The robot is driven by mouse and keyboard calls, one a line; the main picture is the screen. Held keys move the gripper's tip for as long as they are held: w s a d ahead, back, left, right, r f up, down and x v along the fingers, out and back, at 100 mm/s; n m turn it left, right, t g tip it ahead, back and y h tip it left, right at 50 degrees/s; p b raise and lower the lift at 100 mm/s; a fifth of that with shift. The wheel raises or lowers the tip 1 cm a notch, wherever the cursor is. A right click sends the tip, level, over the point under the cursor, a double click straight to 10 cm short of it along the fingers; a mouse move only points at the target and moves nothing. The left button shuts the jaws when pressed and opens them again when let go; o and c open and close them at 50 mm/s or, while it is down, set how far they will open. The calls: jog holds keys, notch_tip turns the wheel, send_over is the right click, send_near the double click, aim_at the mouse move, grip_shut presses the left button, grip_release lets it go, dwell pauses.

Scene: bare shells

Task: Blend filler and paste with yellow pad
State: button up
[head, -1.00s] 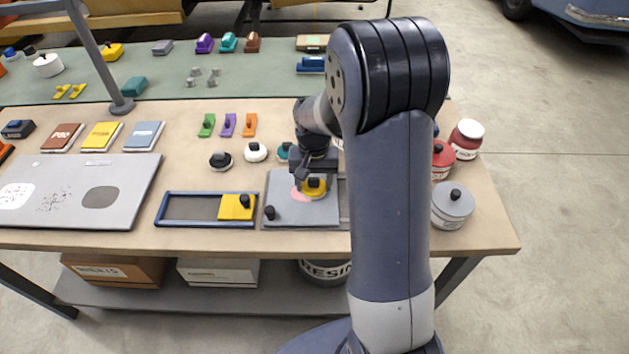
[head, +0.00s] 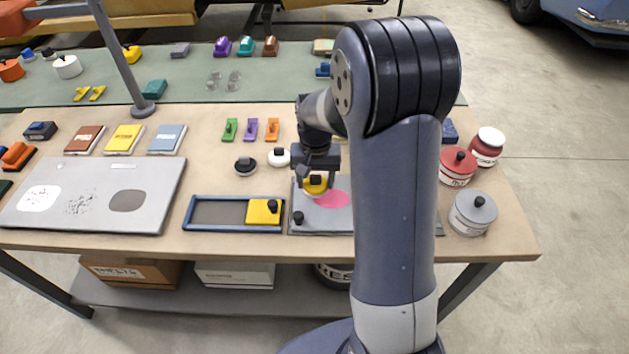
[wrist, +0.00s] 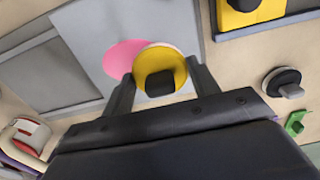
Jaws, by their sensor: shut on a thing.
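My gripper (head: 316,180) is shut on the black knob of the yellow pad (head: 313,187), a round disc with a pale rim. The pad rests on or just above the grey mixing plate (head: 320,223); I cannot tell which. In the wrist view the pad (wrist: 178,66) sits between my fingers (wrist: 160,90). A pink round patch of filler and paste (head: 332,198) lies on the plate just right of the pad. In the wrist view the pad overlaps the edge of the pink patch (wrist: 122,58). My arm hides the plate's right part.
A blue-framed tray (head: 222,229) with a yellow block (head: 264,211) stands left of the plate. A grey panel (head: 150,214) lies farther left. Red (head: 457,167) and grey (head: 473,213) lidded pots stand at the right.

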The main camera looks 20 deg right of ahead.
jog(key=shift+r+p, duration=1.55)
jog(key=shift+r, duration=0.85)
